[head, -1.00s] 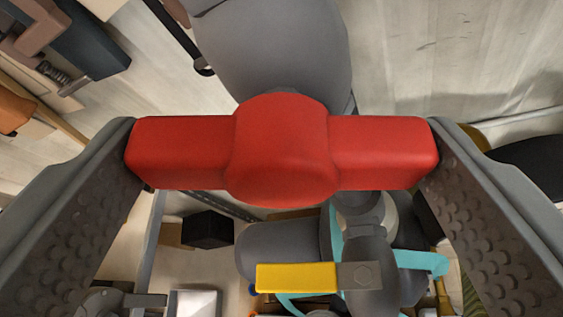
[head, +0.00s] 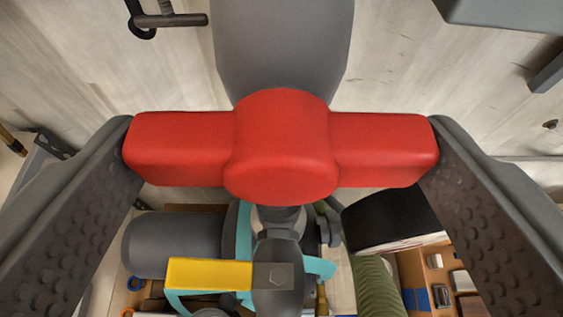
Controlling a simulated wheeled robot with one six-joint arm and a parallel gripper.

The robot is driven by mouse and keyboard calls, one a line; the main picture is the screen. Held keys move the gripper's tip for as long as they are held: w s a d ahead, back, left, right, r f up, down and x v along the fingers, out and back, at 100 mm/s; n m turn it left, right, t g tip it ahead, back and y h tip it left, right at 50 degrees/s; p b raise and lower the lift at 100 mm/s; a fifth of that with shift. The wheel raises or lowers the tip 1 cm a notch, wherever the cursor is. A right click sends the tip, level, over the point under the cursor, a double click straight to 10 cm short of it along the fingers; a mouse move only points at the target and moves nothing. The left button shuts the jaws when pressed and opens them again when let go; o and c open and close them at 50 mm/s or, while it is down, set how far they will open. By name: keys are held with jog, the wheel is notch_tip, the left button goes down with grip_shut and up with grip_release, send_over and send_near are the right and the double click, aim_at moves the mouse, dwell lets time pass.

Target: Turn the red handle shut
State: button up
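The red handle (head: 282,146) is a bar with a thick rounded hub, lying level across the middle of the head view. My gripper (head: 281,150) has one finger against each end of the bar, so it is shut on the handle lengthwise. The fingers' dimpled inner pads show at left and right. A grey rounded body (head: 284,45) shows behind the hub, toward the top. How the handle joins what is behind it is hidden by the hub.
Below the handle are a yellow lever (head: 210,274), a grey cylinder (head: 172,245) and teal parts (head: 320,267). A black box (head: 390,219) and a wooden tray with small items (head: 412,267) are at lower right. Pale wooden boards fill the top.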

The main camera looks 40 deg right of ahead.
jog(key=o, duration=0.9)
jog(key=v, duration=1.7)
jog(key=shift+a, duration=0.25)
jog(key=shift+s, duration=0.1)
jog(key=s+a+f+n+t+y, duration=0.2)
jog(key=s+f, duration=0.5)
jog(key=f, duration=0.9)
jog(key=s+a+f+n+t+y, duration=0.2)
jog(key=s+a+f, duration=0.3)
jog(key=f, duration=1.1)
jog(key=s+a+f+n+t+y, duration=0.2)
jog(key=s+f, duration=0.6)
jog(key=f, duration=0.8)
jog(key=shift+s+a+n+y, duration=0.3)
jog(key=shift+a+y, duration=0.4)
jog(key=shift+a, duration=0.4)
